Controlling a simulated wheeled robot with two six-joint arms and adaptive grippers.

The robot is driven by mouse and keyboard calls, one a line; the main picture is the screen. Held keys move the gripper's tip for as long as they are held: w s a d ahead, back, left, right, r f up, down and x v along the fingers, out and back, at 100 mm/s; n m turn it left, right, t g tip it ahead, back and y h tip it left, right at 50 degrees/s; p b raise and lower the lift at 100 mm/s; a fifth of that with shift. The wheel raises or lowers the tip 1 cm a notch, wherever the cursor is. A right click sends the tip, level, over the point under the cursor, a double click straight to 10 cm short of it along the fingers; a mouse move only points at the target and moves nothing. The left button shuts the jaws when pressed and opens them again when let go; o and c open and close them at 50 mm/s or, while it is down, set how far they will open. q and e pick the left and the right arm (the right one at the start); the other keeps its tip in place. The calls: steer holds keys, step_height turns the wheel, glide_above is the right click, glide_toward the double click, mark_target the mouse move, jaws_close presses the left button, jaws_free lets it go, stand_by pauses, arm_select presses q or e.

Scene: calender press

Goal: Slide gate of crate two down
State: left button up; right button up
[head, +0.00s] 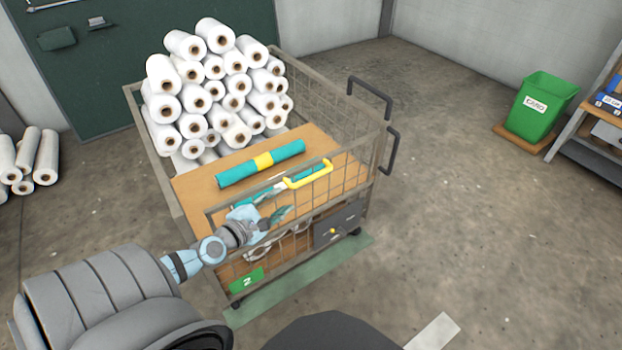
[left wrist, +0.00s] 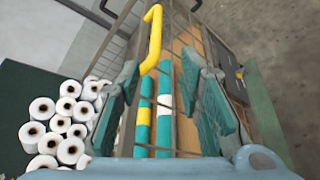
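Crate two is a wire-mesh cart with a green "2" plate (head: 246,281) at its lower front left. Its front mesh gate (head: 340,182) carries a yellow handle (head: 308,175) on its upper edge. The gate stands in front of a brown board. My left gripper (head: 279,214) is in front of the mesh, below and left of the handle, apart from it. In the left wrist view its two teal-padded fingers (left wrist: 170,88) are spread with nothing between them, and the yellow handle (left wrist: 153,40) lies beyond the fingertips. My right gripper is out of view.
A teal roll with a yellow band (head: 261,163) lies on the board (head: 200,188); another with a white band (left wrist: 164,90) lies beside it. White rolls (head: 215,90) are piled behind. A green bin (head: 540,105) stands right; the floor between is clear.

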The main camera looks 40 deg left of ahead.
mark_target(308, 179)
arm_select(q)
steer(key=shift+m, duration=0.6)
steer(key=b+x, duration=0.1)
steer(key=x, duration=0.3)
steer(key=b+x, duration=0.1)
steer(key=x, duration=0.4)
steer(key=d+r+b+x, duration=0.1)
steer(key=x, duration=0.3)
steer(key=shift+w+a, duration=0.15)
steer(key=shift+w, duration=0.7)
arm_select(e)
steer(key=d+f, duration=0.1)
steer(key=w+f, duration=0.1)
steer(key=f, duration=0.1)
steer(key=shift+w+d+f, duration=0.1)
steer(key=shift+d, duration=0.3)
arm_select(q)
steer(key=shift+r, duration=0.1)
jaws_close()
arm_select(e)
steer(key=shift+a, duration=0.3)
